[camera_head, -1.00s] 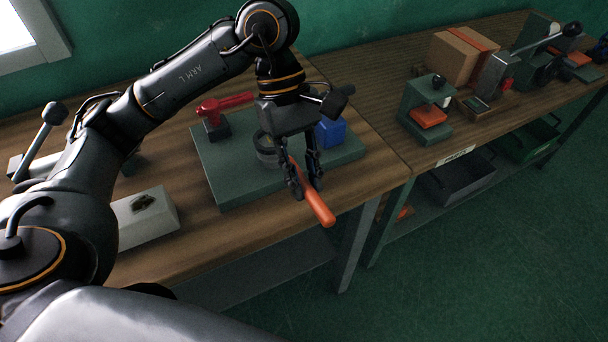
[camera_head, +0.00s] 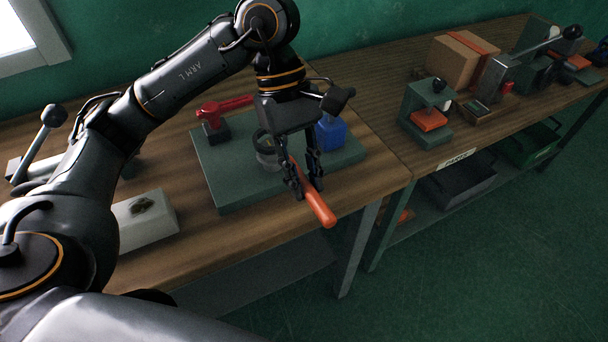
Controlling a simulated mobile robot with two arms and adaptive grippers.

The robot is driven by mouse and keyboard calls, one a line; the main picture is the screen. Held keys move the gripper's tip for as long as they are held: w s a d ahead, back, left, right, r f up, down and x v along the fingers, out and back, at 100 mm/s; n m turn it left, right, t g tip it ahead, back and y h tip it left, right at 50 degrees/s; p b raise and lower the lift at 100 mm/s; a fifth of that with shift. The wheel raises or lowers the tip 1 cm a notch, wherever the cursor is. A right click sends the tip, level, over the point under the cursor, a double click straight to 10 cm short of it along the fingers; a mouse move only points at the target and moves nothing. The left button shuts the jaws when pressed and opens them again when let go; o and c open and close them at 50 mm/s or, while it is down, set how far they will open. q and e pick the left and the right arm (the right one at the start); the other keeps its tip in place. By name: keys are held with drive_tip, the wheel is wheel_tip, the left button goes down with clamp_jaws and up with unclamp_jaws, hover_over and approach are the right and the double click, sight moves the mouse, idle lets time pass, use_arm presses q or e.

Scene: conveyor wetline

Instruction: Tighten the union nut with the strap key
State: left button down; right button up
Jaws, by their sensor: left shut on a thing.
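The strap key's orange handle (camera_head: 318,207) points toward the bench's front edge. My left gripper (camera_head: 308,188) is shut on this handle, with its fingers pointing down. A dark strap loop (camera_head: 262,140) shows behind the fingers, at the far end of the key. A grey round fitting (camera_head: 267,159), which looks like the union nut, stands on the green base plate (camera_head: 232,185) just below the loop. Whether the loop sits around the nut or above it I cannot tell, as the gripper partly hides both. My right gripper is not in view.
A pale block (camera_head: 146,217) lies on the bench at left. A green press (camera_head: 428,112) and a cardboard box (camera_head: 460,60) stand on the right-hand bench.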

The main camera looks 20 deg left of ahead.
use_arm(q)
drive_tip(key=shift+r, duration=0.1)
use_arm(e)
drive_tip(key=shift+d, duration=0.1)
use_arm(q)
drive_tip(key=shift+r+p, duration=1.3)
drive_tip(key=shift+r, duration=1.2)
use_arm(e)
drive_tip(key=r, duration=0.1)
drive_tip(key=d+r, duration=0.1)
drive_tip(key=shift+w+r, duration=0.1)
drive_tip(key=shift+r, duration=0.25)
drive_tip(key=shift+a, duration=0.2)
